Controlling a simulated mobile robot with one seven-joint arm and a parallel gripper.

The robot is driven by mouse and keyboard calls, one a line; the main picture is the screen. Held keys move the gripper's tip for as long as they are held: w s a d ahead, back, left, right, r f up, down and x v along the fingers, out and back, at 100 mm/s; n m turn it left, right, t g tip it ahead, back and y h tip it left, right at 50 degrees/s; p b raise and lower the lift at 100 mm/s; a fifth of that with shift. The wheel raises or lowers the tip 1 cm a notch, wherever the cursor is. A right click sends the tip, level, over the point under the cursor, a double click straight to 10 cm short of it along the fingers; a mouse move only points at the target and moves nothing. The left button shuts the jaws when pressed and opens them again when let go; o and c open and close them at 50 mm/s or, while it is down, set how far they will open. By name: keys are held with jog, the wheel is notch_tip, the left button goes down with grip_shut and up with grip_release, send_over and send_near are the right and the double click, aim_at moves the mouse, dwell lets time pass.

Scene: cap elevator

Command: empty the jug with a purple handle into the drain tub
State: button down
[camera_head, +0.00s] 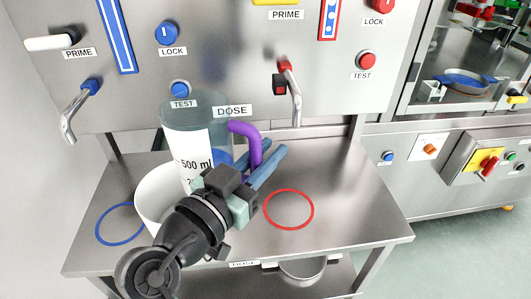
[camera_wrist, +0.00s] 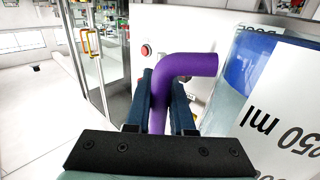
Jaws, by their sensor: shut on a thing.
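The jug (camera_head: 186,140) is a clear cylinder with a white "500 ml" label and a purple handle (camera_head: 253,148). It stands upright, as far as I can see, at the left of the steel table, with blue liquid visible low in it. My gripper (camera_head: 262,165) is shut on the purple handle. In the wrist view the handle (camera_wrist: 158,95) lies between my two fingers (camera_wrist: 160,110), and the jug's wall (camera_wrist: 245,90) is at the right.
A blue ring (camera_head: 108,238) and a red ring (camera_head: 289,225) mark the steel table (camera_head: 345,200). A left spout (camera_head: 70,122) and a right spout (camera_head: 296,105) hang from the panel above. A metal bowl (camera_head: 303,270) sits below. The table's right side is clear.

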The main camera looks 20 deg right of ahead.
jog(key=n+p, duration=0.1)
jog(key=s+f+n+p, duration=0.1)
jog(key=shift+s+d+p, duration=0.1)
jog(key=shift+d+p, duration=0.2)
jog(key=shift+p, duration=0.1)
dwell(0.7)
jog(key=shift+r, duration=0.15)
dwell(0.5)
jog(key=shift+s+d+r+n+p, duration=0.1)
jog(key=shift+s+r+n+p, duration=0.05)
jog(key=shift+r+n+p, duration=0.35)
jog(key=shift+f, duration=0.1)
